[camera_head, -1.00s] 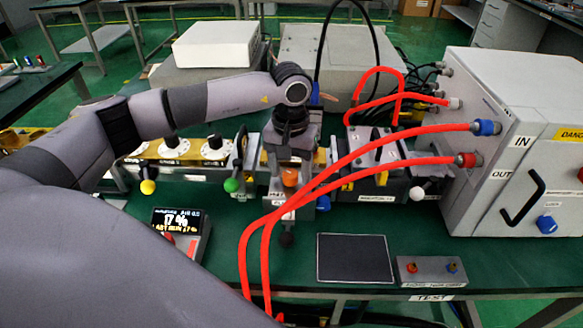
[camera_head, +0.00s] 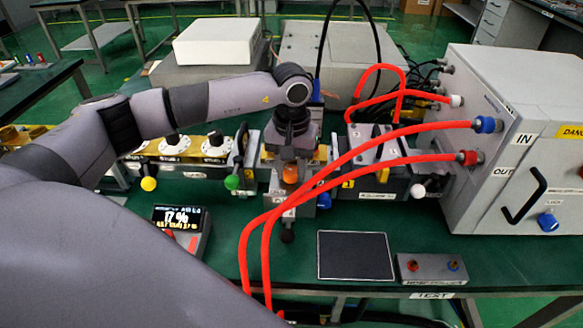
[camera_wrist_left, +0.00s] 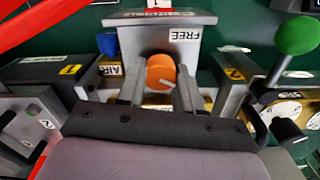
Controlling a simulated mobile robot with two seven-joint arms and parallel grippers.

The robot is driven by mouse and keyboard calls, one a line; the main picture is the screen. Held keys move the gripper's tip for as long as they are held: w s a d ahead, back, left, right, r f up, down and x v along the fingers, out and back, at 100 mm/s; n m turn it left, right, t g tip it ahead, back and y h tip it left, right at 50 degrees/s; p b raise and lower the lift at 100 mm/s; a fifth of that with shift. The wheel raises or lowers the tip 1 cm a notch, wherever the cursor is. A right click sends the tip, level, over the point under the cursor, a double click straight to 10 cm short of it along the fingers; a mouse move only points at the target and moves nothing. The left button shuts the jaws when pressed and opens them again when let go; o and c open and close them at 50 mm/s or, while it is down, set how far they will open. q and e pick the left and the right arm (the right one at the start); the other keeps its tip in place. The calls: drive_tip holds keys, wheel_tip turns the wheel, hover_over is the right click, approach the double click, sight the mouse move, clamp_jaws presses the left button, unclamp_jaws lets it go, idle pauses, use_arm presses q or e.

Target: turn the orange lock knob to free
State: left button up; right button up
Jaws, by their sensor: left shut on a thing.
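The orange lock knob (camera_head: 290,174) sits on the grey block (camera_head: 273,204) in the middle of the bench. It also shows in the left wrist view (camera_wrist_left: 160,70), with a pale pointer mark near its lower edge. A FREE label (camera_wrist_left: 184,35) is on the grey block, above and right of the knob in that view. My left gripper (camera_wrist_left: 160,82) has one finger on each side of the knob and is shut on it. In the head view the left gripper (camera_head: 289,163) comes down from above. My right gripper is not in view.
Two red hoses (camera_head: 330,190) curve close in front of the knob, from the cabinet (camera_head: 490,160) at right to the bench front. A green ball handle (camera_wrist_left: 297,36) stands right of the knob in the wrist view. A display box (camera_head: 181,222) stands at front left.

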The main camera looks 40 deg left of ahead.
sight(290, 169)
use_arm(q)
drive_tip(key=n+b, duration=0.1)
drive_tip(key=n, duration=0.2)
drive_tip(key=shift+a, duration=0.1)
drive_tip(key=n+b, duration=0.1)
drive_tip(key=n, duration=0.1)
drive_tip(key=shift+n, duration=0.3)
drive_tip(key=n+b, duration=0.1)
drive_tip(key=n, duration=0.4)
drive_tip(key=shift+a+r+n, duration=0.1)
drive_tip(key=shift+n, duration=0.2)
drive_tip(key=o, duration=1)
wheel_tip(290, 169, up, 7)
drive_tip(key=shift+r+b, duration=0.1)
drive_tip(key=shift+b, duration=0.25)
